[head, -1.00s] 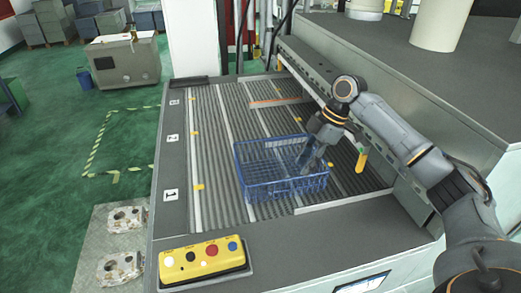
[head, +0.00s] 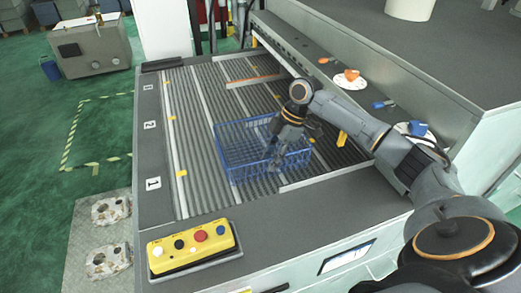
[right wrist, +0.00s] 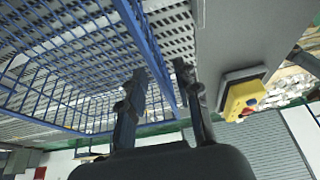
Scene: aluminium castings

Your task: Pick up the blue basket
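The blue basket (head: 232,158), an open wire-grid crate, stands on the ribbed grey conveyor bed in the head view. My right gripper (head: 276,160) is at the basket's right part and hides some of it. In the right wrist view, the basket's grid (right wrist: 60,75) fills the left side. The two fingers of my right gripper (right wrist: 160,72) are apart, with the basket's blue rim running between them. One finger is on the grid side and the other on the outer side. A gap shows around the rim, so the fingers do not look closed on it. My left gripper is not in view.
A yellow button box (head: 190,250) sits on the bed's front edge and also shows in the right wrist view (right wrist: 242,98). A grey ledge with a raised wall borders the right. Rough castings (head: 110,210) lie on a plate at the left. Bed left of the basket is clear.

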